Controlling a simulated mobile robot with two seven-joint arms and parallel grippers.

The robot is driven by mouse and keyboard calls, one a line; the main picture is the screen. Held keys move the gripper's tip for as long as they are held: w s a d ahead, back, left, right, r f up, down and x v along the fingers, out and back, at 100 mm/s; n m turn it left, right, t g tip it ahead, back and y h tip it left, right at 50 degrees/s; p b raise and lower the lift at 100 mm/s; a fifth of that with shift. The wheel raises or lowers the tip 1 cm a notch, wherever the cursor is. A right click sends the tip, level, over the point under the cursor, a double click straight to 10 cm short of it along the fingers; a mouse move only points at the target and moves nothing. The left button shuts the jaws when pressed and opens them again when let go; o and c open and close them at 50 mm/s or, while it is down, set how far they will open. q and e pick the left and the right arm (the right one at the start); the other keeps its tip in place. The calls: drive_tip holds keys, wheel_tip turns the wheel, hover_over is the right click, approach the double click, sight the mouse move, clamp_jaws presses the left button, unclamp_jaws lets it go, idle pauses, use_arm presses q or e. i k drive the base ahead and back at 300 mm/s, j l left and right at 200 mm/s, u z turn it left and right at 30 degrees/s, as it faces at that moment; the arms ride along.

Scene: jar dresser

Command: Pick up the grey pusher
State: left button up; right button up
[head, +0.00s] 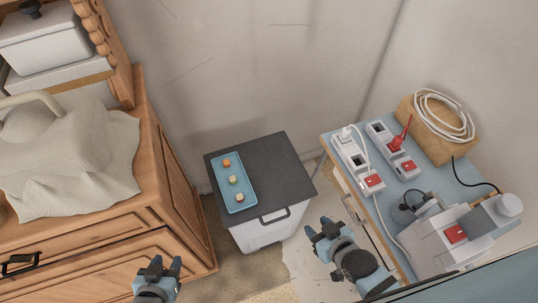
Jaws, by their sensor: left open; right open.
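A dark grey bracket-shaped bar (274,216) shows at the front edge of the dark top of a small white cabinet (262,237). I cannot tell whether it is the grey pusher or a handle of the cabinet; nothing else in view is clearly a pusher. A blue tray (246,197) lies on the left part of the cabinet top with three small pieces in it, one of them an orange piece (227,163). My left gripper (158,266) is open and empty, low in front of the wooden dresser. My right gripper (322,230) is open and empty, right of the cabinet.
A wooden dresser (180,190) with a cloth-draped object (75,160) stands left. A blue-topped table (440,180) stands right with power strips, a coiled white cable (445,115) and a grey-white machine (445,240). The right part of the cabinet top is clear.

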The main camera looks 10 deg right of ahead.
sight(503, 210)
drive_tip(key=k+j+z, duration=0.1)
drive_tip(key=z, duration=2.1)
drive_tip(key=u, duration=1.45)
drive_tip(key=k+l+u, duration=0.2)
drive_tip(key=l+u, duration=0.15)
drive_tip(key=k+l+u, duration=0.2)
drive_tip(key=l+u, duration=0.15)
